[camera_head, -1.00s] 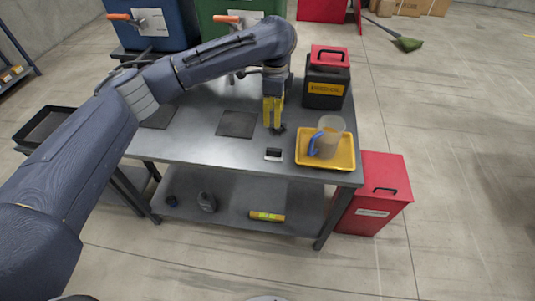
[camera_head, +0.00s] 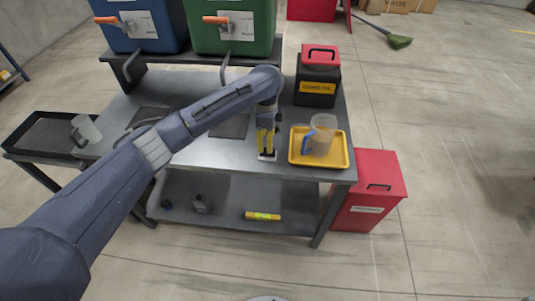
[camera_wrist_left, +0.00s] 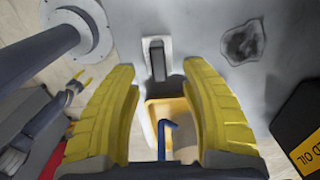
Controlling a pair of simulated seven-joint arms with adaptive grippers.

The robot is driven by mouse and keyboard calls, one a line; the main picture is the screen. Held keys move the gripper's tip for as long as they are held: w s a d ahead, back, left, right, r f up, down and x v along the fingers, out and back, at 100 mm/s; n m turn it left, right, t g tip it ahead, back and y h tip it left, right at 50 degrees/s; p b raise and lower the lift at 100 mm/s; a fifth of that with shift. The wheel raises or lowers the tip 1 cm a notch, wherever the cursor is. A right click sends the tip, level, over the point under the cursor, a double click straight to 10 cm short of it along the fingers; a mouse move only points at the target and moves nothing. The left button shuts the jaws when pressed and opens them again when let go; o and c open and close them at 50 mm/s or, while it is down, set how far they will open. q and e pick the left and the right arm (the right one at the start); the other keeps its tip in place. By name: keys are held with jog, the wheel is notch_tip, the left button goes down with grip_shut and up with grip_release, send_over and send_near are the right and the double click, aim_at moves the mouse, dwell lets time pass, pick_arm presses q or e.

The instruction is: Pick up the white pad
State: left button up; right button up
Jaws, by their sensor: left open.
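The white pad (camera_head: 273,158) lies on the grey table near its front edge, left of the yellow tray; my gripper partly covers it in the head view. In the left wrist view the white pad (camera_wrist_left: 147,70) shows whole in outline, with a dark raised bar along its middle. My left gripper (camera_head: 267,152) points down at the pad. In the left wrist view its yellow fingers are spread apart, with the pad ahead of the gap between the tips (camera_wrist_left: 158,70). Nothing is between the fingers. Whether they touch the pad cannot be told. My right gripper is not in view.
A yellow tray (camera_head: 340,160) holding a clear jug (camera_head: 322,133) with a blue handle stands close right. A black box with a red top (camera_head: 318,80) is behind it. Another jug (camera_head: 90,128) is at the far left. A dark patch (camera_head: 231,126) marks the table.

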aim_at(265, 157)
pick_arm(q)
jog(key=f, duration=0.3)
jog(key=shift+s+d+f, duration=0.15)
jog(key=shift+s+f, duration=0.05)
jog(key=shift+f, duration=0.9)
jog(key=shift+o, duration=0.2)
grip_shut()
